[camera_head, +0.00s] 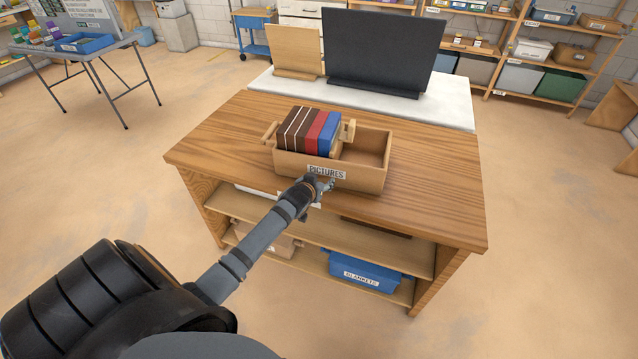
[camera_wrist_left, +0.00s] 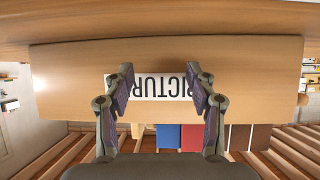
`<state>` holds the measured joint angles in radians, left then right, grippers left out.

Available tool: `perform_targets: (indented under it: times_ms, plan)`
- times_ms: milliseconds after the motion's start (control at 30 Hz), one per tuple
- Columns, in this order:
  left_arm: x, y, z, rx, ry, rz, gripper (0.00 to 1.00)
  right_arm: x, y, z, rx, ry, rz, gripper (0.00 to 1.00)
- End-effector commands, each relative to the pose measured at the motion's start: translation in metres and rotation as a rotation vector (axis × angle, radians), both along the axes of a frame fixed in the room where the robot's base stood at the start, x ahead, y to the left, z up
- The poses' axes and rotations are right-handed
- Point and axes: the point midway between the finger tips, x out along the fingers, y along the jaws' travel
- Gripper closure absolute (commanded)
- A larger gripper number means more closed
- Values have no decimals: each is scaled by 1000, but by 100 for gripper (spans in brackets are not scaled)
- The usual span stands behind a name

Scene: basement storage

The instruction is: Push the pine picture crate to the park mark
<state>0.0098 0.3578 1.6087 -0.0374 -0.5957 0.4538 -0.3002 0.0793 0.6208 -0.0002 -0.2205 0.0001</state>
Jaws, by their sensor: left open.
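The pine picture crate (camera_head: 362,178) stands upright on the wooden workbench top (camera_head: 430,200). Its front carries a PICTURES label, which shows upside down in the left wrist view (camera_wrist_left: 150,87). Brown, red and blue slabs (camera_head: 308,130) stand in its left part; its right part looks empty. My left gripper (camera_head: 325,183) is at the crate's front face, by the label. In the left wrist view its two fingers (camera_wrist_left: 158,84) are apart with nothing between them. I cannot tell whether they touch the crate. I cannot make out a park mark. My right gripper is out of view.
Behind the crate, a dark panel (camera_head: 385,45) and a smaller pine panel (camera_head: 294,48) stand on a white surface (camera_head: 440,103). The bench top is clear right of the crate and to its left. A blue BLANKETS bin (camera_head: 365,272) sits on the lower shelf.

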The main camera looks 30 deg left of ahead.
Motion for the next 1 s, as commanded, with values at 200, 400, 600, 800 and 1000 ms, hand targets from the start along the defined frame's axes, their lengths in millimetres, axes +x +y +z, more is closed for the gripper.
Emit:
perform_targets:
  times_ms: [200,400,600,800,1000]
  plan:
    - [13,4,-1,-1,-1,0,43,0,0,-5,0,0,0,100]
    - [25,7,0,2,-3,0,43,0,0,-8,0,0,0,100]
    - [37,10,0,0,-3,-1,43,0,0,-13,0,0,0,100]
    - [47,13,0,1,-3,0,43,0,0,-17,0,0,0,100]
    - [49,14,1,1,-3,-1,43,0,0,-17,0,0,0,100]
